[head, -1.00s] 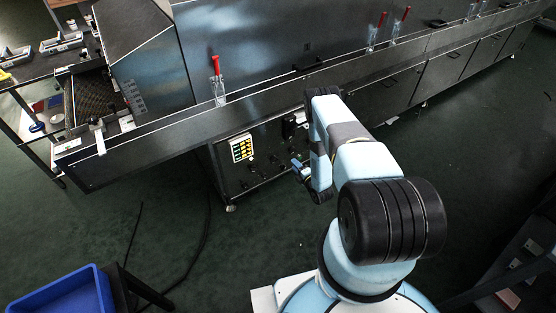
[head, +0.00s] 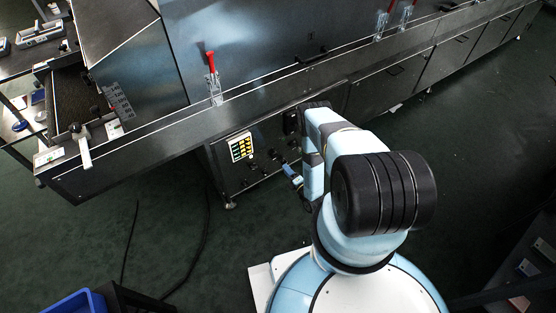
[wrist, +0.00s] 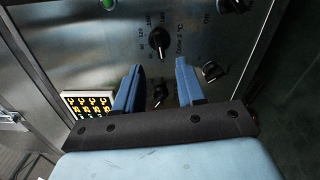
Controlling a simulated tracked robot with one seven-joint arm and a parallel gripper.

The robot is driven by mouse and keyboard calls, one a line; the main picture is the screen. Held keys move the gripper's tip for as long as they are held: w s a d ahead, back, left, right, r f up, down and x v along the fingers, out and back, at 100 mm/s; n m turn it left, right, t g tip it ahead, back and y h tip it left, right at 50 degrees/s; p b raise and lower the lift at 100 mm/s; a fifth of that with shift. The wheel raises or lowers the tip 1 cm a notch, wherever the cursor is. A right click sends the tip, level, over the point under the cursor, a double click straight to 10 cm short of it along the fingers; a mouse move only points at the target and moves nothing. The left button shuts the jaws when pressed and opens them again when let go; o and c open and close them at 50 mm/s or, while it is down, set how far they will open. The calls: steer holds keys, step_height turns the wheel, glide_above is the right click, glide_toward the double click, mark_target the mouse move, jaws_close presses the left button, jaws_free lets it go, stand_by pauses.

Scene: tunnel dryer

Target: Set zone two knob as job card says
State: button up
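The control panel (head: 263,160) is on the dryer's front, below the ledge. In the wrist view, a dark knob (wrist: 158,96) shows between the two blue fingers of my gripper (wrist: 158,64). The fingers are apart and hold nothing. Another black knob (wrist: 159,42) with a pale pointer line lies beyond the fingertips, and a third knob (wrist: 213,71) is to the right. In the head view my gripper (head: 292,175) is in front of the panel. I cannot make out a job card.
A white-framed panel with yellow marks (head: 241,147) is left of the knobs. A green button (wrist: 108,4) is at the wrist view's top. Red-handled clamps (head: 210,65) stand along the ledge. A cable (head: 205,240) lies on the floor; a blue bin (head: 75,303) is lower left.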

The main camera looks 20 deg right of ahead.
mark_target(274, 156)
steer(key=x, duration=0.8)
steer(key=shift+w, duration=0.35)
steer(key=shift+c, duration=0.4)
jaws_close()
